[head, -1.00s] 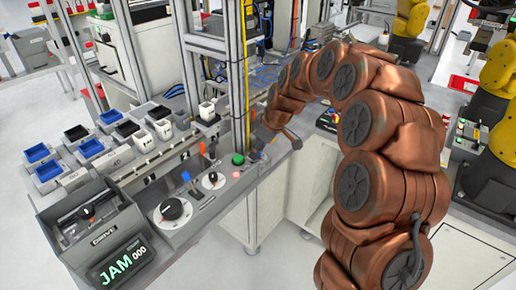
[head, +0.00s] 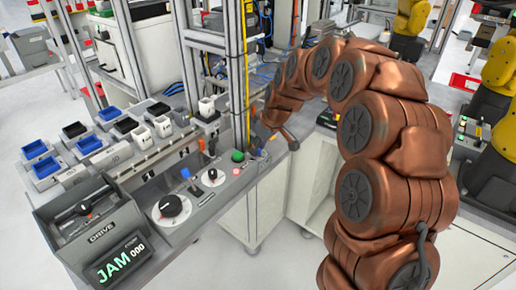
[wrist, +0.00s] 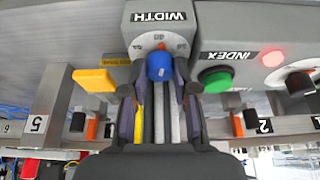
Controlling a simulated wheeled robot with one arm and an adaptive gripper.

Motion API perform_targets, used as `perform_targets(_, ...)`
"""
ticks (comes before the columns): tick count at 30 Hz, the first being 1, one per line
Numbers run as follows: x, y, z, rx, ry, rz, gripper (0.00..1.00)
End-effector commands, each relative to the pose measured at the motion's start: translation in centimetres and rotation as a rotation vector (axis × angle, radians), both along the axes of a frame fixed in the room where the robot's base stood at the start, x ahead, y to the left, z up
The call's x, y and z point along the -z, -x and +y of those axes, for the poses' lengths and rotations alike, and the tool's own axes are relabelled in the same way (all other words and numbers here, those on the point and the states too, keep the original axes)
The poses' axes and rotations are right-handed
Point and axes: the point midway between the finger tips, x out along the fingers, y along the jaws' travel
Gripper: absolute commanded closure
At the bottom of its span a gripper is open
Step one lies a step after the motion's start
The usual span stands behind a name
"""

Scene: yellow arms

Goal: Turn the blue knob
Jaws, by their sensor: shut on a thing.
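The blue knob (wrist: 160,66) sits on a white dial under a WIDTH label (wrist: 158,16) in the wrist view. My gripper (wrist: 160,85) has one finger on each side of it and is shut on it. The dial's number marks show above the knob. In the head view my gripper (head: 266,136) is at the far right end of the grey control panel, where the arm hides most of the knob.
A green INDEX button (wrist: 217,79) and a lit red lamp (wrist: 272,57) lie right of the knob in the wrist view. A yellow tab (wrist: 94,80) sticks out on the left. A JAM display (head: 120,262) and a larger black-handled dial (head: 171,208) are on the panel.

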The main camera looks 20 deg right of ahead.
Motion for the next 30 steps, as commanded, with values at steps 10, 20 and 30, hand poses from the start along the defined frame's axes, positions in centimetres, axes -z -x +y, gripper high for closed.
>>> perform_targets(10, 0.18, 0.1, 0.04, 0.316, 0.005, -0.001, 1.0)
perform_targets(20, 0.05, 0.06, 0.19, 0.61, 0.004, -0.003, 1.0)
perform_targets(30, 0.04, 0.05, 0.26, 0.81, 0.002, -0.002, 1.0)
